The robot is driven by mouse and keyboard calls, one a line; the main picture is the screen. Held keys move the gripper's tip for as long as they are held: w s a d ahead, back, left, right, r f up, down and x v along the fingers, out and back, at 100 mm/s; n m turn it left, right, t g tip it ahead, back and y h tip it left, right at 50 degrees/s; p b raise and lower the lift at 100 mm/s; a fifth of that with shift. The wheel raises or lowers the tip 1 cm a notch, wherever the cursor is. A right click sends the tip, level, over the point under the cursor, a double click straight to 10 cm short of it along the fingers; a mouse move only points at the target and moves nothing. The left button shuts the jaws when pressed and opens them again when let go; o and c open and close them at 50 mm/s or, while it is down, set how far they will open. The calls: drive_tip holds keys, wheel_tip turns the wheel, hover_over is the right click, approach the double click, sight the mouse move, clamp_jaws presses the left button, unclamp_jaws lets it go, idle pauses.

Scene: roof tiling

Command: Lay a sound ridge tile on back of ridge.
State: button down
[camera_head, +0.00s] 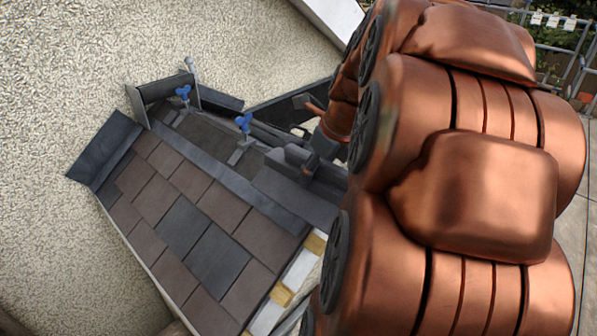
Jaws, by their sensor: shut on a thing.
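The small roof has its ridge running from the upper left towards my arm, with slates (160,200) on the near slope. My gripper (310,168) is low over the right part of the ridge, partly hidden by my copper-coloured arm. It is shut on a dark grey piece that looks like a ridge tile (292,196), at or just above the ridge line. I cannot tell whether this tile touches the roof. Its right end is hidden behind my arm, and I cannot see whether it is sound. Another dark angled piece (165,88) stands at the ridge's far left end.
Two blue-knobbed fittings (243,123) (183,94) stand up along the ridge. A dark folded piece (104,150) edges the roof's left side. Pale and wooden battens (283,294) show at the right verge. A pebbled wall (60,60) lies behind; my arm blocks the right half.

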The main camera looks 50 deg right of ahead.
drive_tip(key=w+d+p, duration=0.1)
drive_tip(key=w, duration=0.3)
drive_tip(key=w+d+p, duration=0.1)
drive_tip(key=w+d, duration=0.1)
drive_tip(key=w, duration=0.2)
drive_tip(key=w+d+f+p, duration=0.1)
drive_tip(key=w+d+p, duration=0.1)
drive_tip(key=w, duration=0.3)
drive_tip(key=shift+d+f, duration=0.1)
drive_tip(key=shift+d, duration=0.05)
drive_tip(key=shift+w, duration=0.15)
drive_tip(key=shift+w+d, duration=0.1)
drive_tip(key=shift+w, duration=0.1)
drive_tip(key=shift+w+f+p, duration=0.1)
drive_tip(key=shift+f+p, duration=0.1)
drive_tip(key=shift+p, duration=0.2)
drive_tip(key=shift+f+p, duration=0.4)
drive_tip(key=shift+f, duration=1.2)
drive_tip(key=shift+f, duration=0.1)
drive_tip(key=shift+c, duration=2)
unclamp_jaws()
drive_tip(key=shift+f, duration=0.1)
